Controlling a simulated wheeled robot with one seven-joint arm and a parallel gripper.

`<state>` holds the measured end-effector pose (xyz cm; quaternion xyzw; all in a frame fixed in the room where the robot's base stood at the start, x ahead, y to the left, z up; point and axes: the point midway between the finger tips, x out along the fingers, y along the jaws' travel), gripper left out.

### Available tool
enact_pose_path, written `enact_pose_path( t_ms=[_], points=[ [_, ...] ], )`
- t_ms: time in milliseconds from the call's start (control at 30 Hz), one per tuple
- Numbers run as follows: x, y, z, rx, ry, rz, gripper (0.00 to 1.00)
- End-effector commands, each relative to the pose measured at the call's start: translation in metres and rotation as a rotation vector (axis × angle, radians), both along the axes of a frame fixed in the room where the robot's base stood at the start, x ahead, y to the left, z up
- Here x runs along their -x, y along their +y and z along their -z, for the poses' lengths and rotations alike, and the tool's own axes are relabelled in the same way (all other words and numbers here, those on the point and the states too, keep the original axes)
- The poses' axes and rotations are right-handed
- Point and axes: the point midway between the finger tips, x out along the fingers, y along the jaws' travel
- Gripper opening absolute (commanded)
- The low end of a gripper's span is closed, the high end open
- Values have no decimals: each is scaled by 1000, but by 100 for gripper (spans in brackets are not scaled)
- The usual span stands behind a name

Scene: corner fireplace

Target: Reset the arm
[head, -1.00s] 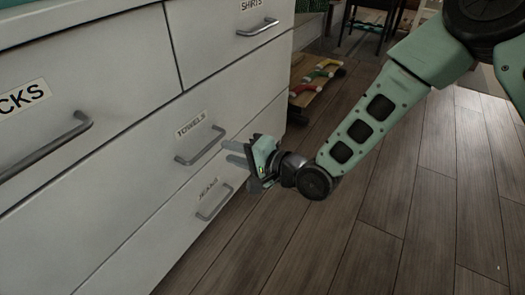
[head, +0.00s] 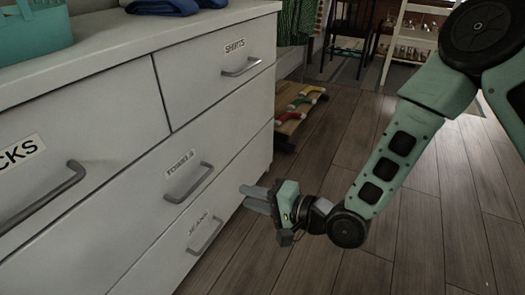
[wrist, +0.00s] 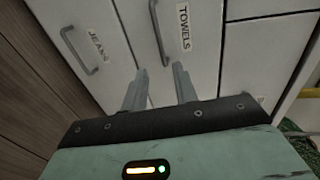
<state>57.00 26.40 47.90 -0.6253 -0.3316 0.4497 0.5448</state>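My gripper (head: 256,198) is in front of the white dresser (head: 112,117), to the right of the drawer labelled "JEANS". Its two fingers stand apart with nothing between them. In the wrist view my gripper (wrist: 160,84) points at the dresser front, with the fingers a small way apart. The "TOWELS" handle (head: 188,183) and the "JEANS" handle (head: 206,236) are both clear of the fingers. All the drawers in view look shut.
A teal basket (head: 32,32) and folded blue cloth (head: 170,6) lie on the dresser top. A low wooden rack with colored items (head: 297,104) stands beyond the dresser. A dark chair (head: 350,28) is at the back. The wooden floor (head: 330,270) on the right is open.

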Motion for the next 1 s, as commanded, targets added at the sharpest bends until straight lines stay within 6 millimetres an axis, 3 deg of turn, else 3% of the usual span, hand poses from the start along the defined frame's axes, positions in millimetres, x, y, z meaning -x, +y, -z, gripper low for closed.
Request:
enact_pose_path(
  t_ms=[167,367,567,700,1000],
  points=[
    [1,0,-3,38,-20,-14,29],
    [9,-15,-17,379,-163,-125,29],
    [29,-60,-44,803,-287,-288,29],
    [54,-100,-73,1045,-316,-416,29],
    [126,-168,-130,1311,-271,-685,29]
  ],
)
